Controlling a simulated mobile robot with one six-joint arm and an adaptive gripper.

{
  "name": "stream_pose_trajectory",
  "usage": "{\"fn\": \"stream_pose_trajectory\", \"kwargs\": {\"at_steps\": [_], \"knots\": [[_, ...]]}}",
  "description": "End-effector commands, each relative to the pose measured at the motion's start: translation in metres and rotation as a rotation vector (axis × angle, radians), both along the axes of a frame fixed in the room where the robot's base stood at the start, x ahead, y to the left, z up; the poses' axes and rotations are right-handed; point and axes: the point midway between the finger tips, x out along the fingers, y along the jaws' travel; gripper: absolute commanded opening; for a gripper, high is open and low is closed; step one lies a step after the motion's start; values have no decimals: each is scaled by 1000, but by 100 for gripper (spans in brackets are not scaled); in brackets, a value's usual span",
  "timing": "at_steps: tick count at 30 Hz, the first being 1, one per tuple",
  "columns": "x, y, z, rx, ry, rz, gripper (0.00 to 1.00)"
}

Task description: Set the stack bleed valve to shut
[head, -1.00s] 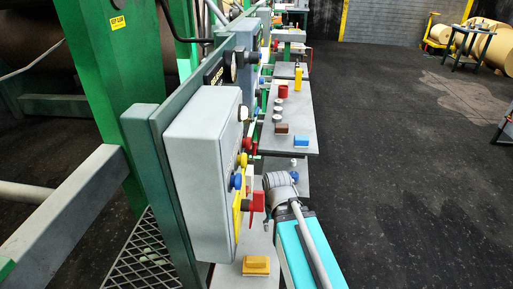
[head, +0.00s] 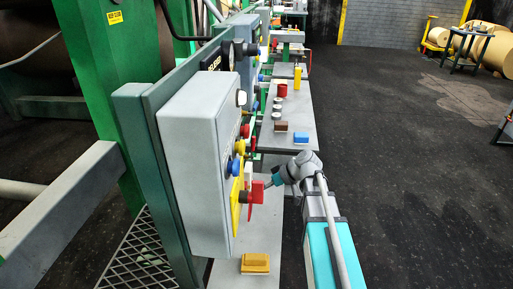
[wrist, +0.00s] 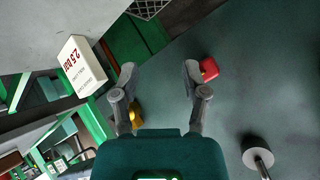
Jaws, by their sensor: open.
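A red handle (head: 257,192) stands out from a yellow plate (head: 236,204) on the front of a grey control box (head: 192,172). No readable label there marks it as the bleed valve. My gripper (head: 272,183) is just right of the handle and points at the panel; I cannot tell whether it touches. In the wrist view my gripper (wrist: 158,70) has its fingers spread with nothing held between them. A red part (wrist: 209,69) lies right beside the right finger, partly hidden by it.
Blue (head: 232,166) and red (head: 245,130) buttons sit higher on the box. A yellow block (head: 255,263) lies on the grey shelf below. A farther shelf (head: 300,122) holds several small items. Dark floor (head: 420,190) to the right is open.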

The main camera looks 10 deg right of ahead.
Motion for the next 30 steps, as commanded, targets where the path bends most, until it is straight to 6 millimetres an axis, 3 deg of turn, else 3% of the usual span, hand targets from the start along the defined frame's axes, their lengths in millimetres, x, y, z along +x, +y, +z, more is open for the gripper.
{"fn": "stream_pose_trajectory", "kwargs": {"at_steps": [1,9,16,21,30], "knots": [[14,-9,2,44,-61,13,58],[63,-60,43,255,-462,55,58],[84,-102,73,345,-735,38,58],[89,-116,83,364,-820,26,58],[89,-117,84,366,-831,24,58]]}}
